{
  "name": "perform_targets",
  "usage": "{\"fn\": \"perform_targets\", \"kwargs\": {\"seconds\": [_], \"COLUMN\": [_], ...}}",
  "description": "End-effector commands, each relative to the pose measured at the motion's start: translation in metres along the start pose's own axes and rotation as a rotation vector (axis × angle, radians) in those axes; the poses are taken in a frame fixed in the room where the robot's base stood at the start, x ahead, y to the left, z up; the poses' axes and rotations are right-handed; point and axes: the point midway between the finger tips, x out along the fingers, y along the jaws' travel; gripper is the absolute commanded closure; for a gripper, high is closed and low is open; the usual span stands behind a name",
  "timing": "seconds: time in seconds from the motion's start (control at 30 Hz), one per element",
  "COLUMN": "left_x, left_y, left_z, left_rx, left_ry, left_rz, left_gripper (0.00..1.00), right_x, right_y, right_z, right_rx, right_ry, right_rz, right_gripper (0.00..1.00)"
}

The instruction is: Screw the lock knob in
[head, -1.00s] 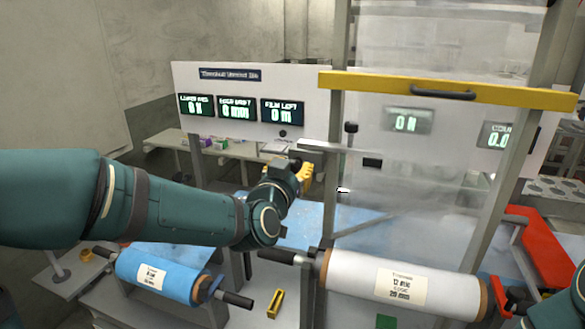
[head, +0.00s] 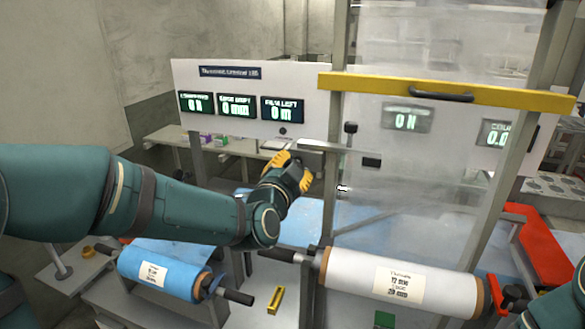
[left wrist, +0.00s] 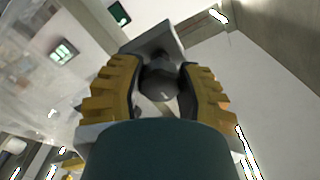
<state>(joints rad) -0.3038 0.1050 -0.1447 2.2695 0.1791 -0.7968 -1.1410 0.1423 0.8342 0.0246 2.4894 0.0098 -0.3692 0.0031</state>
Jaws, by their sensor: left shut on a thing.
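My left gripper (head: 287,168) is beside the left end of a grey metal bar (head: 328,147) in the head view. In the left wrist view, its yellow ribbed fingers (left wrist: 160,85) are shut around a dark round knob (left wrist: 160,82), which appears to be the lock knob. A grey block (left wrist: 155,42) is right behind the knob. The knob's thread and how deep it sits are hidden. In the head view the fingers and wrist hide the held knob. My right gripper is out of view; only part of the right arm shows at lower right.
A panel with displays (head: 238,75) stands behind the gripper. A yellow crossbar (head: 440,92) and clear film sheet are to the right. A blue roll (head: 180,272) and a white roll (head: 395,278) lie low in front. A small yellow tool (head: 276,299) lies between them.

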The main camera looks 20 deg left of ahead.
Motion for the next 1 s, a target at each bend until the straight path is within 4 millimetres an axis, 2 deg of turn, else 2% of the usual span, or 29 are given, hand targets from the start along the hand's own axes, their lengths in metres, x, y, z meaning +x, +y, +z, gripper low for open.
{"fn": "perform_targets", "kwargs": {"seconds": [0.4, 0.43, 0.5, 0.83, 1.0], "left_x": [0.000, 0.000, 0.000, -0.001, -0.018], "left_y": [0.000, 0.000, 0.000, 0.000, 0.000], "left_z": [0.000, 0.000, 0.000, 0.000, 0.000], "left_rx": [0.007, 0.007, 0.007, 0.006, 0.006], "left_ry": [0.000, 0.000, 0.000, 0.000, 0.001], "left_rz": [0.000, 0.000, 0.000, 0.000, 0.000], "left_gripper": [1.00, 0.55, 0.31, 0.30, 0.30], "right_x": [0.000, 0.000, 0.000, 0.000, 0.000], "right_y": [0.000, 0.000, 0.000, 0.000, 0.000], "right_z": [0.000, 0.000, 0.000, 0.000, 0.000], "right_rx": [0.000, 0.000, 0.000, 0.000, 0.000], "right_ry": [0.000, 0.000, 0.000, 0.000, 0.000], "right_rz": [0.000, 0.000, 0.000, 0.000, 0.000], "right_gripper": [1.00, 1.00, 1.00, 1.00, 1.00]}}
